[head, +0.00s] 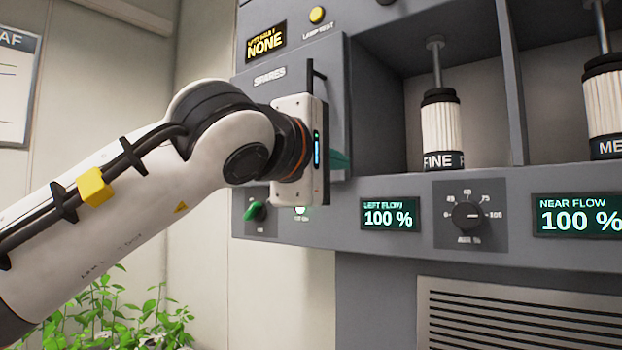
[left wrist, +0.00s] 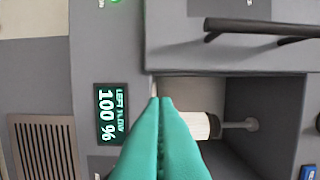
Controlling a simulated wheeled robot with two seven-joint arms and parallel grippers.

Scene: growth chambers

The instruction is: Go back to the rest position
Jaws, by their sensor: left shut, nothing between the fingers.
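My left arm reaches in from the left in the head view. Its gripper (head: 340,160) is close in front of the grey panel, beside the spares drawer (head: 270,85) and left of the open bay; most of its fingers are hidden behind the wrist. In the left wrist view the two teal fingers (left wrist: 160,103) are pressed together with nothing between them. They point toward the panel near the bay edge. I cannot tell whether they touch it. My right gripper is not in view.
A white cartridge labelled FINE (head: 441,130) hangs in the bay, another (head: 606,100) further right. Below are the left flow display (head: 390,215), a dial (head: 467,215), the near flow display (head: 580,215) and a green knob (head: 256,211). Green plants (head: 110,315) stand at lower left.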

